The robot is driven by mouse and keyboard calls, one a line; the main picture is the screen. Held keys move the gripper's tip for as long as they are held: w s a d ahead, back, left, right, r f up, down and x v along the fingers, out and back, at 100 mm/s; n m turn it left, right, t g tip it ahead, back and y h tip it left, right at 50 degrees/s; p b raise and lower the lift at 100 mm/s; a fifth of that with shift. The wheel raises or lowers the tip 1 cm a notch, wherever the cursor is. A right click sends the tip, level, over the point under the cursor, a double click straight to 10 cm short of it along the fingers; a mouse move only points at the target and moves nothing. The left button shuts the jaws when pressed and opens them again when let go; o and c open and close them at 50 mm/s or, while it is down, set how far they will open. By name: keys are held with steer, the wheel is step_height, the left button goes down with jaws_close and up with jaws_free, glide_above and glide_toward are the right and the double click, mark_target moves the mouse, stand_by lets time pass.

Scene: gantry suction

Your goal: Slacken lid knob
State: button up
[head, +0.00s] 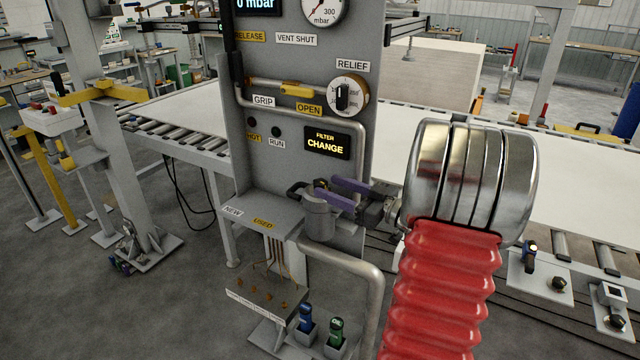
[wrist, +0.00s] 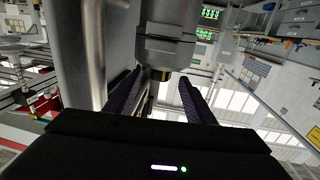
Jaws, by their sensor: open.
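My gripper (head: 326,187) has purple fingers that stand apart, reaching in from the right at the filter housing on the column. The grey round filter housing (head: 318,218) stands upright just below and left of the fingers in the head view. A black knob or handle (head: 296,188) shows just beyond the fingertips, partly hidden by them; I cannot tell whether they touch it. In the wrist view the grey housing (wrist: 165,45) lies ahead between the fingers, with a small dark and yellowish end piece (wrist: 158,74) near the fingertips.
The grey panel (head: 300,60) carries a "FILTER CHANGE" display (head: 327,144), a relief dial (head: 347,97) and a bent pipe close by. A ledge marked "NEW" and "USED" (head: 263,224) is at lower left.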

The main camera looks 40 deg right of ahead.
steer(key=v, duration=0.5)
steer(key=shift+s, duration=0.15)
